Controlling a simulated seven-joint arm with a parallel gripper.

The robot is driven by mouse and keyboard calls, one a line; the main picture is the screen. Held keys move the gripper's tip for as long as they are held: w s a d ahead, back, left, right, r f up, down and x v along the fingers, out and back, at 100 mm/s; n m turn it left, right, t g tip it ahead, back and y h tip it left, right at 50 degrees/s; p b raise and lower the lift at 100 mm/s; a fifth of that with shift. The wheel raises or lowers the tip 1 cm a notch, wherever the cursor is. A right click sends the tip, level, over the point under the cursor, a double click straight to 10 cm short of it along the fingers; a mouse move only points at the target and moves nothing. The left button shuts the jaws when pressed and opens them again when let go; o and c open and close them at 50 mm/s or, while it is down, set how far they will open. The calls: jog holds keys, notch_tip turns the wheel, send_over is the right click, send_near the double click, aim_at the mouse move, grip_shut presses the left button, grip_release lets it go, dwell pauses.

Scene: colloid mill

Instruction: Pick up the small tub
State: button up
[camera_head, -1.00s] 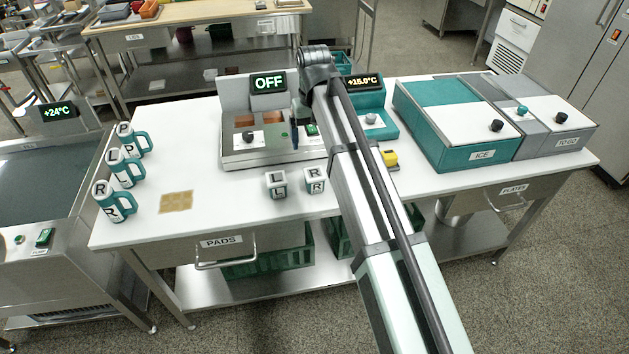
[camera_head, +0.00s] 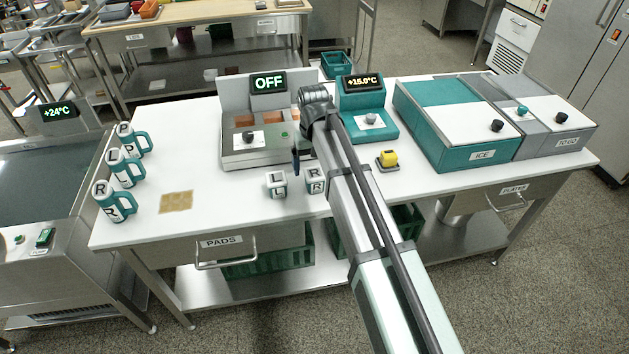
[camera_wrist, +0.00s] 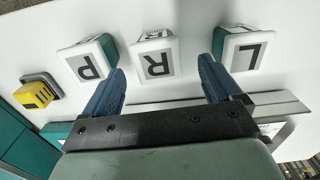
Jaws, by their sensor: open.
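Several small white-and-teal tubs with letters stand in a row on the white table; I cannot tell which one is meant. In the head view I see the L tub (camera_head: 276,185) and the R tub (camera_head: 315,180), the latter close to my arm. The wrist view shows the P tub (camera_wrist: 88,62), the R tub (camera_wrist: 154,58) and the L tub (camera_wrist: 240,52). The P tub is hidden behind my arm in the head view. My gripper (camera_wrist: 161,72) is open and empty. In the wrist view the R tub lies between its blue fingers, apparently beyond the tips.
A yellow block on a grey base (camera_head: 388,159) stands right of my arm. The heating unit reading OFF (camera_head: 253,137) and the teal +15.0°C unit (camera_head: 368,122) stand behind. Lettered mugs (camera_head: 115,202) stand at the left. A tan pad (camera_head: 176,201) lies near them. The teal ICE box (camera_head: 455,128) is right.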

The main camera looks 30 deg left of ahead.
aim_at(315, 173)
notch_tip(315, 173, down, 4)
jog(key=shift+d+f, duration=0.1)
jog(key=shift+d, duration=0.05)
jog(key=c, duration=1.2)
jog(key=shift+o, duration=0.2)
